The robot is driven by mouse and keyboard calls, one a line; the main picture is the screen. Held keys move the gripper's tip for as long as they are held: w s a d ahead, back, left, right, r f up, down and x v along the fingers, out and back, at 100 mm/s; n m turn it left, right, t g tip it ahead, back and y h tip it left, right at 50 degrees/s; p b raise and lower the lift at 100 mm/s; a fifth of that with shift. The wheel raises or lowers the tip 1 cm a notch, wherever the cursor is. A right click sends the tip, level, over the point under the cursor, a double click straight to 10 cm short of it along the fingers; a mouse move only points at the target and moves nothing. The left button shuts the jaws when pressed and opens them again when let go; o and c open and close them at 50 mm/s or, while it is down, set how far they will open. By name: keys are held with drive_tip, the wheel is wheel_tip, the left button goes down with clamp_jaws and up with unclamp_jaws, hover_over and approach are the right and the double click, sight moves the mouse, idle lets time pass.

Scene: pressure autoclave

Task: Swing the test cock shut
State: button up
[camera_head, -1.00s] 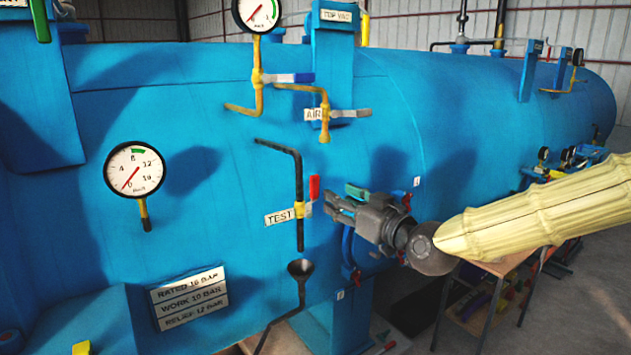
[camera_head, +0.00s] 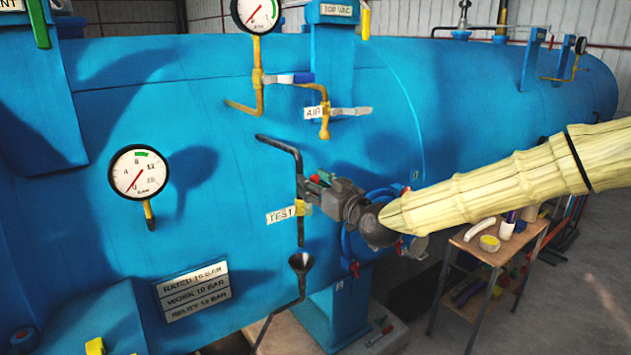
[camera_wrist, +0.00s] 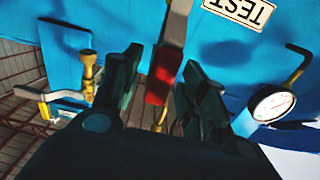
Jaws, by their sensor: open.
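The test cock (camera_head: 300,208) has a yellow body on a black vertical pipe, beside the TEST label (camera_head: 281,214). Its lever with a red grip stands upright and is mostly hidden by my gripper in the head view. My gripper (camera_head: 316,184) is at the cock, reaching in from the right. In the wrist view my gripper (camera_wrist: 163,66) is open, with one dark finger on each side of the red grip (camera_wrist: 160,84). The grip lies between the fingers, and I cannot tell whether either finger touches it. The TEST label (camera_wrist: 240,10) appears upside down there.
The AIR valve (camera_head: 324,111) and its pipe are above my gripper. A black funnel (camera_head: 301,262) is below the test pipe. A pressure gauge (camera_head: 138,172) is at left. A wooden trolley (camera_head: 478,246) with tools stands at right. The blue vessel wall (camera_head: 230,130) is close behind.

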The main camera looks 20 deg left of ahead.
clamp_jaws()
idle(0.4)
